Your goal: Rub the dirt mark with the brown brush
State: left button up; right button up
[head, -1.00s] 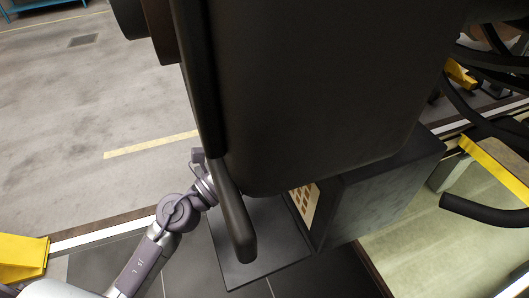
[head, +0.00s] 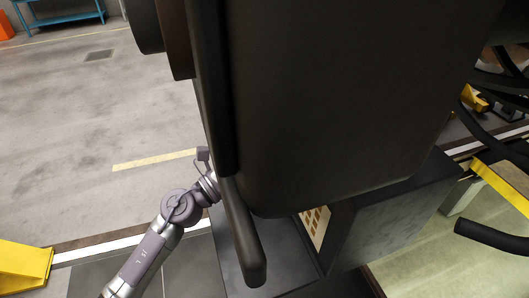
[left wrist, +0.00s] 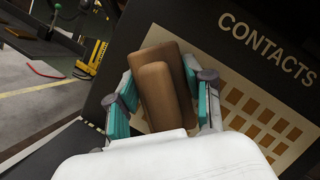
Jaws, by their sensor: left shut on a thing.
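My left gripper (left wrist: 163,98) is shut on the brown brush (left wrist: 158,92), a rounded block held between its teal-lined fingers in the left wrist view. The brush is in front of a dark panel marked CONTACTS (left wrist: 262,45), over the left part of a cream plate (left wrist: 285,155) with several brown squares. I cannot tell whether the brush touches the plate. No separate dirt mark can be made out; the brush covers part of the plate. In the head view my left arm reaches behind a large dark body, which hides the gripper. My right gripper is not in view.
The large dark body (head: 340,100) with a bar (head: 240,230) fills the middle of the head view. A dark box (head: 395,230) carries the cream plate below it. Black hoses (head: 495,85) hang at the right. Open grey floor (head: 70,140) lies to the left.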

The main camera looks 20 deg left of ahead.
pick_arm(q)
jog(key=shift+s, duration=0.1)
jog(key=shift+s+a+b, duration=0.3)
jog(key=shift+s+a, duration=0.05)
jog(key=shift+a, duration=0.1)
jog(key=shift+s+a+b, duration=0.35)
jog(key=shift+s+a, duration=0.3)
jog(key=shift+a, duration=0.35)
jog(key=shift+s+a+b, duration=0.35)
jog(key=shift+s+a, duration=0.3)
jog(key=shift+a, duration=0.3)
jog(key=shift+a, duration=0.1)
jog(key=shift+s+a+b, duration=0.7)
jog(key=shift+s+a, duration=0.15)
jog(key=shift+a, duration=0.3)
